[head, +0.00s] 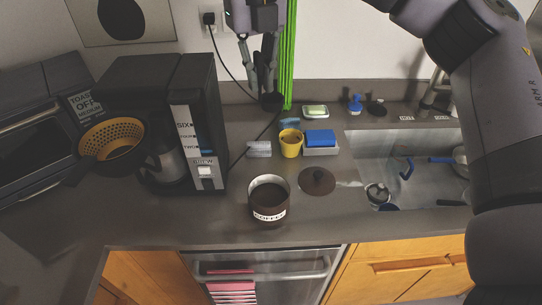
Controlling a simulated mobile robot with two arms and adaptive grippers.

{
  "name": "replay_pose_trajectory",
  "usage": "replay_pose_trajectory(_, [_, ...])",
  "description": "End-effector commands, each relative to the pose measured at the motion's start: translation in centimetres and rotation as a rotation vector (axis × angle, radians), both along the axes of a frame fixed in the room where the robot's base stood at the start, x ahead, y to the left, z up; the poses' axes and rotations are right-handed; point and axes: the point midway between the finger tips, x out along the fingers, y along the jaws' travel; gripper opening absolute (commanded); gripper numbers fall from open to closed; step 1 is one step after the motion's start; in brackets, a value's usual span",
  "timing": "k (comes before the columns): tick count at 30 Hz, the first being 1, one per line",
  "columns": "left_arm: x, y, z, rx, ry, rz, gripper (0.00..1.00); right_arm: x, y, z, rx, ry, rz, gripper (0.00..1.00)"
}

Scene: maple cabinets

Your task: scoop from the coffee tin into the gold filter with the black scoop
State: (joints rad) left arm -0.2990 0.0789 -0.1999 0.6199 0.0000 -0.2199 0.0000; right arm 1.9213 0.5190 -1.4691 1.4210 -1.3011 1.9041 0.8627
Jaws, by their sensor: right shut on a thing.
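The coffee tin (269,214) stands open and upright on the counter, front centre, with a dark inside and a COFFEE label. The gold filter (112,136) is a perforated basket in a dark holder beside the coffee maker, at left. My right gripper (262,82) points down at the top centre, above the back of the counter and apart from the tin and the filter. It is shut on the black scoop (271,102), whose dark bowl shows below the fingertips. The scoop's handle is mostly hidden, and I cannot tell whether the bowl holds coffee. My left gripper is out of view.
The coffee maker (196,125) stands between filter and tin, with a toaster oven (35,130) further left. A brown lid (318,181) lies right of the tin. A yellow cup (290,145) and blue sponge (320,137) are behind. The sink (420,185) is at right.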

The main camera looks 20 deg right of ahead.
Motion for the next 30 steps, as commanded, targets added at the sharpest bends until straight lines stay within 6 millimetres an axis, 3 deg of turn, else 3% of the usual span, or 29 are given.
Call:
replay_pose_trajectory(1, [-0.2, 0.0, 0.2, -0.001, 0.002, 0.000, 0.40, 0.2, 0.2, -2.4, -0.003, 0.017, 0.017, 0.00])
replay_pose_trajectory(6, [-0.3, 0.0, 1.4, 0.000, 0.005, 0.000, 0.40, 0.8, 0.8, -9.9, -0.006, 0.022, 0.065, 0.00])
replay_pose_trajectory(12, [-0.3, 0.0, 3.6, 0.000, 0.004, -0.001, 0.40, 0.1, 1.1, -16.0, 0.007, 0.010, 0.083, 0.00])
replay_pose_trajectory(18, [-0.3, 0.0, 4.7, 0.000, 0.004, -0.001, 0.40, -0.6, 1.1, -19.2, 0.015, -0.006, 0.076, 0.00])
replay_pose_trajectory(30, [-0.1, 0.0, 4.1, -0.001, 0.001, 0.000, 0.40, -0.8, 1.0, -21.1, 0.015, -0.010, 0.073, 0.00])
